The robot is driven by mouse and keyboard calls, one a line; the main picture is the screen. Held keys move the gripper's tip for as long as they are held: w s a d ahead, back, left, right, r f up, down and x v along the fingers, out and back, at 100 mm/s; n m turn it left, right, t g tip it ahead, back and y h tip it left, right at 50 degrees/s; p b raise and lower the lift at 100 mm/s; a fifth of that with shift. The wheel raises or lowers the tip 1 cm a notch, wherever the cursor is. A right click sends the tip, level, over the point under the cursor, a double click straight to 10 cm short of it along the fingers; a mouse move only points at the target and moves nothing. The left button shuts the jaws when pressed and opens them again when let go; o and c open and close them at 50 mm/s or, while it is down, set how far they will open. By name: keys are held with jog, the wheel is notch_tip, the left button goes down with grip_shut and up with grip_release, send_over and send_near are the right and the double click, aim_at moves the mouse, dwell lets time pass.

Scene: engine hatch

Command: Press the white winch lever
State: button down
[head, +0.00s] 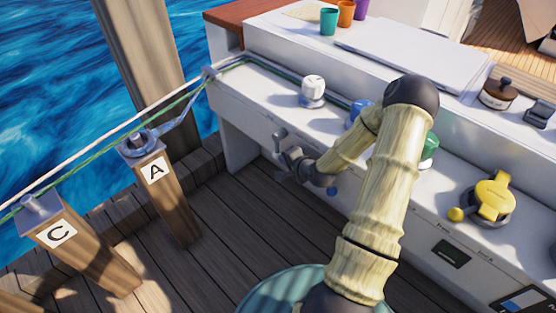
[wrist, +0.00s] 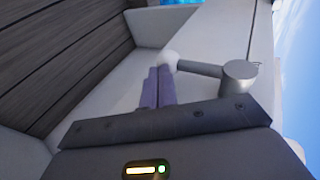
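The white winch (head: 313,88) stands on the white counter, with a rounded white top. A pale lever shows in the wrist view, with a grey cylindrical pivot (wrist: 238,73), a thin arm and a white ball end (wrist: 170,58). What looks like its pivot (head: 279,134) shows on the counter's front in the head view. My gripper (head: 286,154) is in front of that panel, below the winch. In the wrist view its two fingers (wrist: 160,84) lie side by side, shut, with tips overlapping the ball end. I cannot tell whether they touch it.
A blue winch (head: 359,113) and a green winch (head: 430,149) are partly behind my arm. A yellow winch (head: 494,198) with a ball-ended lever is at right. Cups (head: 329,21) stand at the back. Posts A (head: 165,190) and C (head: 85,250) carry ropes at left.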

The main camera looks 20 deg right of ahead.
jog(key=shift+w+a+f+t, duration=0.25)
jog(key=shift+w+f+t, duration=0.1)
jog(key=shift+w, duration=0.3)
jog(key=shift+w+a+f+t, duration=0.25)
jog(key=shift+w+t, duration=0.1)
jog(key=shift+w, duration=0.25)
jog(key=shift+r+p, duration=0.1)
jog(key=shift+p, duration=0.2)
jog(key=shift+r+p, duration=0.7)
jog(key=shift+r, duration=0.05)
jog(key=p+v, duration=0.4)
jog(key=v, duration=1.3)
jog(key=shift+s+d, duration=0.2)
jog(key=shift+d, duration=0.05)
